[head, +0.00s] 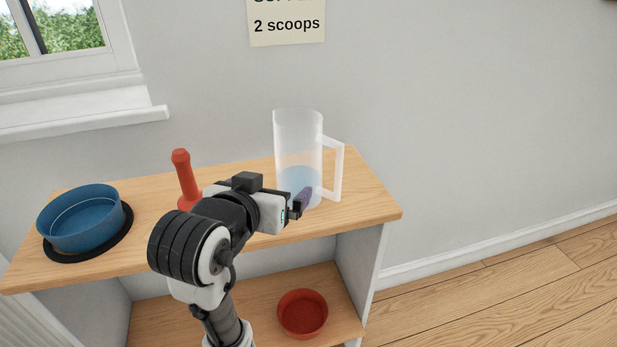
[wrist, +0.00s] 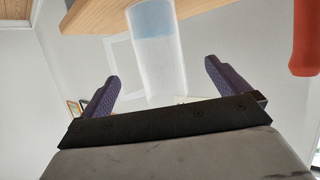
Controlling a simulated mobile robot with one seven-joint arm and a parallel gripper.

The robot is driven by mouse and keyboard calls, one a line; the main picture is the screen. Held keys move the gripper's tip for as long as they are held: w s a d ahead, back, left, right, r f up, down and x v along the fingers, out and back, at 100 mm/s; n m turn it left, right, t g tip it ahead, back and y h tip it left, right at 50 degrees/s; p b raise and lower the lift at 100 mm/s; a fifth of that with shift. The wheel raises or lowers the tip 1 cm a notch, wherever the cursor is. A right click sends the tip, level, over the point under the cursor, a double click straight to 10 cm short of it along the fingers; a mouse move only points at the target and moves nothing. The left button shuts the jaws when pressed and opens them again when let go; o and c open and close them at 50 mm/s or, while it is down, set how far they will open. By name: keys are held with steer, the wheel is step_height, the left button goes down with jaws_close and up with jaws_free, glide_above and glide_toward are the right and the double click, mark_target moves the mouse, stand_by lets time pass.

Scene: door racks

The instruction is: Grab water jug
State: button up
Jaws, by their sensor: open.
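The water jug (head: 298,150) is a tall, frosted, translucent pitcher with blue water in its lower part. It stands upright on the wooden shelf top, with its square handle on the right. My gripper (head: 301,204) is in front of the jug's lower part and hides some of it. In the wrist view the jug (wrist: 157,65) appears upside down, ahead of and between the two purple fingers of my gripper (wrist: 165,80). The fingers are wide apart and nothing is held. I cannot tell whether either finger touches the jug.
A red upright object (head: 184,172) stands left of the jug, partly behind my arm. A blue bowl (head: 80,222) sits on a black round mat (head: 118,232) at the left. A red bowl (head: 303,314) is on the lower shelf. The top's right end (head: 372,206) is clear.

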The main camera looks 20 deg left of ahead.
mark_target(289, 178)
steer(key=p+x, duration=0.8)
steer(key=shift+d+f, duration=0.1)
steer(key=shift+f, duration=0.05)
steer(key=shift+d+p+x, duration=0.1)
steer(key=shift+p+x, duration=0.25)
steer(key=shift+x, duration=1.1)
steer(key=shift+d+p+x, duration=0.15)
steer(key=shift+p+x, duration=0.15)
steer(key=shift+x, duration=1.15)
steer(key=shift+c, duration=0.4)
steer(key=c, duration=1)
steer(key=shift+c, duration=0.6)
steer(key=shift+r, duration=0.35)
